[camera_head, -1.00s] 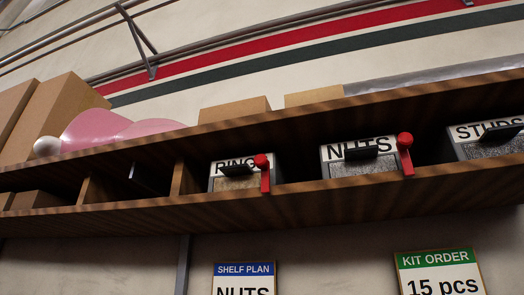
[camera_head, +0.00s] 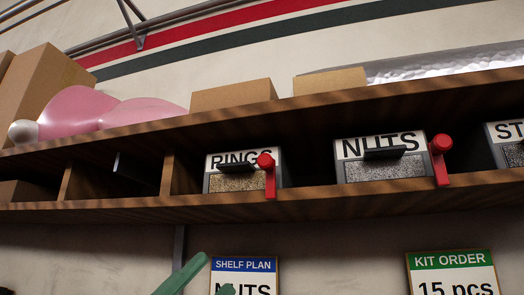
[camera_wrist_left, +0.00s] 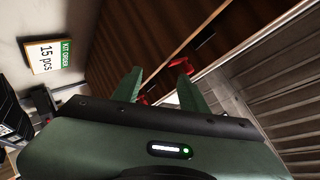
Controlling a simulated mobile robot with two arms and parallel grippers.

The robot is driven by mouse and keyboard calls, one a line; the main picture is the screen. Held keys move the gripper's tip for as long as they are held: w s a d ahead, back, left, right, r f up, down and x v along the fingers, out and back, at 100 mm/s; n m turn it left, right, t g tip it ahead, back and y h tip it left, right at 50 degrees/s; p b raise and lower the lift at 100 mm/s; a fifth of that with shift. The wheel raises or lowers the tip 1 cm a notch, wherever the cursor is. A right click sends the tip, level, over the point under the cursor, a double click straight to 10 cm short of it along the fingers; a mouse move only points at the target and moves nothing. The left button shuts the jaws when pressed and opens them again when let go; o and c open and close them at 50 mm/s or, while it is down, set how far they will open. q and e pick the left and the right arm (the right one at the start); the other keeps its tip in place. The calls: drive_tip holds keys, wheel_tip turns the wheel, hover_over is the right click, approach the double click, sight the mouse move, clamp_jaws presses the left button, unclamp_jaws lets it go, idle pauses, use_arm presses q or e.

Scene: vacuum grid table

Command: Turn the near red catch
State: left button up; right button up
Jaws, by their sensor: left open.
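Two red catches show in the head view, one at the right side of the RINGS bin (camera_head: 237,183) and one at the right side of the NUTS bin (camera_head: 385,171). The RINGS catch (camera_head: 267,172) and the NUTS catch (camera_head: 440,158) both have a round knob on top and an arm hanging down. My left gripper (camera_head: 214,275) has green fingers and is at the bottom edge, below the shelf and apart from both catches. In the left wrist view its fingers (camera_wrist_left: 160,77) are spread and empty, with red parts (camera_wrist_left: 180,66) beyond them. My right gripper is not seen.
The bins stand in a wooden shelf (camera_head: 330,203) with a front edge and dividers. A STUDS bin (camera_head: 512,153) is cut off at the right. Boxes (camera_head: 232,94) and a pink object (camera_head: 80,112) lie on top. Signs (camera_head: 450,262) hang below.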

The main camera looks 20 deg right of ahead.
sight(264, 161)
use_arm(q)
drive_tip(key=s+d+r+m+g+y, duration=0.2)
drive_tip(key=s+d+r+m+y, duration=0.4)
drive_tip(key=s+d+m+y, duration=0.4)
drive_tip(key=a+r+n+t+y+p, duration=0.2)
drive_tip(key=a+r+n+t+y, duration=0.45)
drive_tip(key=r+t, duration=0.55)
drive_tip(key=shift+m, duration=0.25)
drive_tip(key=p+x, duration=0.1)
drive_tip(key=x, duration=0.1)
drive_tip(key=p+x, duration=0.1)
drive_tip(key=x, duration=0.2)
drive_tip(key=shift+w+a+f+p, duration=0.15)
drive_tip(key=shift+w+f+p, duration=0.25)
drive_tip(key=shift+w, duration=0.2)
drive_tip(key=shift+w+d+f+p, duration=0.15)
drive_tip(key=shift+w+d+p, duration=0.15)
drive_tip(key=shift+w+d, duration=0.2)
clamp_jaws()
